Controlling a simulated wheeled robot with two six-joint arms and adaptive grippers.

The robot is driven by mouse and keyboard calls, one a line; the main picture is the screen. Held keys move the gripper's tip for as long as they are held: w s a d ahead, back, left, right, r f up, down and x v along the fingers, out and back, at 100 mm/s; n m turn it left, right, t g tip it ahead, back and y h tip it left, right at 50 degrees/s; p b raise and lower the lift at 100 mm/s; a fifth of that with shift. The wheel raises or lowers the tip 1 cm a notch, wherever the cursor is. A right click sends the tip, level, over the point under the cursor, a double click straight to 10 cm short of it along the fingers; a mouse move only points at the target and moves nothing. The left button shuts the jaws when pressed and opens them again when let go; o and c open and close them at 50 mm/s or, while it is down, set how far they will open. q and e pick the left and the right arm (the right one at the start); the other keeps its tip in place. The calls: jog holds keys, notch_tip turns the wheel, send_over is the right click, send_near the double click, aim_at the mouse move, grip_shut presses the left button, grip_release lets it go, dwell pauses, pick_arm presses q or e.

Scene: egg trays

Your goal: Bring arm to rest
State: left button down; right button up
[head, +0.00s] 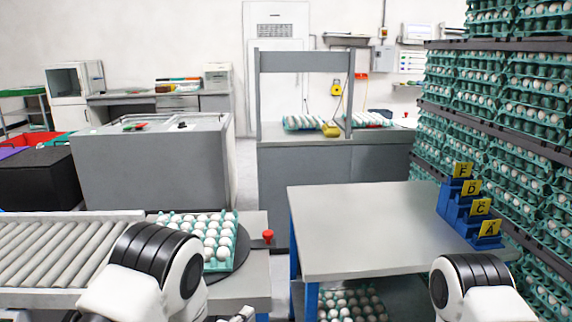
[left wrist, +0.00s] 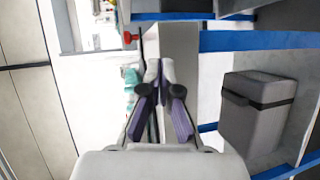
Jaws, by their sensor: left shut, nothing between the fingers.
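My left arm comes in at the lower left of the head view, beside the roller conveyor. Only a small part of my left gripper shows at the bottom edge there. In the left wrist view my left gripper (left wrist: 160,70) has its purple-padded fingers together at the tips, with nothing between them. It is beside the grey table edge, apart from any egg. My right arm shows at the lower right of the head view, in front of the grey table (head: 350,230). My right gripper is out of the picture.
A teal tray of white eggs (head: 222,258) sits on a dark turntable (head: 235,283) by the conveyor (head: 60,250). A red button (head: 267,236) is beside it. Blue holders with yellow letter cards (head: 470,215) stand on the mostly bare table. Stacked egg trays (head: 510,90) fill the right.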

pick_arm(q)
jog(key=s+a+f+g+y+p, duration=0.25)
jog(key=s+a+f, duration=0.25)
jog(key=s, duration=0.3)
jog(key=s+a+f+g+y+p, duration=0.2)
jog(key=s+a+f+g, duration=0.15)
jog(key=s+a, duration=0.3)
jog(key=s+a+f+m+g, duration=0.1)
jog(key=s+m+g, duration=0.3)
jog(key=s, duration=0.8)
jog(key=s+a+f+m+g, duration=0.2)
jog(key=s+a+m+g, duration=0.1)
jog(key=s+m, duration=0.6)
jog(key=s+g+y+p, duration=0.1)
jog(key=s, duration=0.2)
jog(key=shift+s+g, duration=0.3)
